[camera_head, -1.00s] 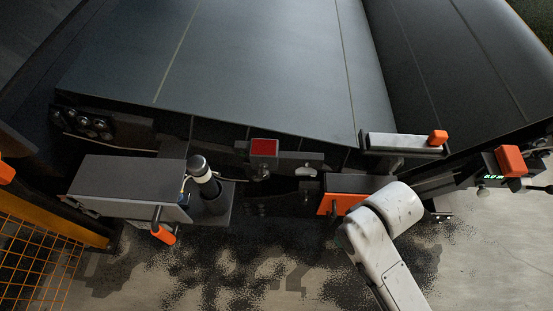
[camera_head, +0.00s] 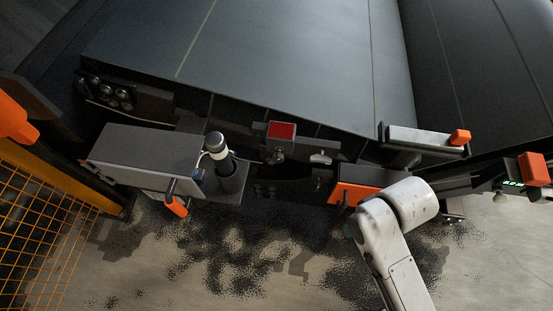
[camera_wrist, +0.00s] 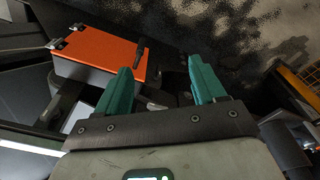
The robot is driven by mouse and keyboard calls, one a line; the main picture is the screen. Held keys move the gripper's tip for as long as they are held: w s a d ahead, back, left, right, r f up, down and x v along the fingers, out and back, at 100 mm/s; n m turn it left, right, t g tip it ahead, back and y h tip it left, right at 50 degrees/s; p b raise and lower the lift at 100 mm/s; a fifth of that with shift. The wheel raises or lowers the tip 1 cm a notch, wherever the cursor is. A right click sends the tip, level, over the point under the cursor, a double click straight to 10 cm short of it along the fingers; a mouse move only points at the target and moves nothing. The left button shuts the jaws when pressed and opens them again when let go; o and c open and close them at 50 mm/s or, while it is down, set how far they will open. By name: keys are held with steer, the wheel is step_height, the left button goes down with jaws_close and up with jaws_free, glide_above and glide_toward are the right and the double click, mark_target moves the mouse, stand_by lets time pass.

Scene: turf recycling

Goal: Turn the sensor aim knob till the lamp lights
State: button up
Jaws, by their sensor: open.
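My gripper (camera_wrist: 160,68) has two teal fingers, spread apart with nothing between them. In the head view it is mostly hidden behind my white arm. In the wrist view an orange-lidded box (camera_wrist: 98,52) with a dark handle lies ahead, left of the fingers; the box also shows in the head view (camera_head: 353,192). A dark upright cylinder with a pale band (camera_head: 217,150), perhaps the lamp, stands on the machine's side and shows no clear glow. A red square plate (camera_head: 281,130) sits right of it. I cannot tell which part is the sensor aim knob.
A grey box (camera_head: 145,148) with an orange handle (camera_head: 176,206) is at the left. A bar with an orange knob (camera_head: 460,136) and an orange-topped unit with green lights (camera_head: 513,183) are at the right. An orange mesh fence (camera_head: 45,220) stands lower left. The stained floor is clear.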

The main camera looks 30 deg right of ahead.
steer(key=w+d+f+n+h+b, duration=0.2)
steer(key=w+d+f+h+b, duration=0.25)
steer(key=f, duration=0.25)
steer(key=n+t+h+b, duration=0.6)
steer(key=n+t+b, duration=0.3)
steer(key=n+t, duration=0.7)
glide_toward(277, 160)
steer(key=w+d, duration=0.1)
steer(key=w, duration=0.2)
steer(key=w+d+r+n+g, duration=0.1)
steer(key=w+d, duration=0.1)
steer(key=w, duration=0.1)
steer(key=w+d+n+g, duration=0.1)
steer(key=w+d, duration=0.1)
steer(key=w, duration=0.1)
steer(key=shift+d+r, duration=0.25)
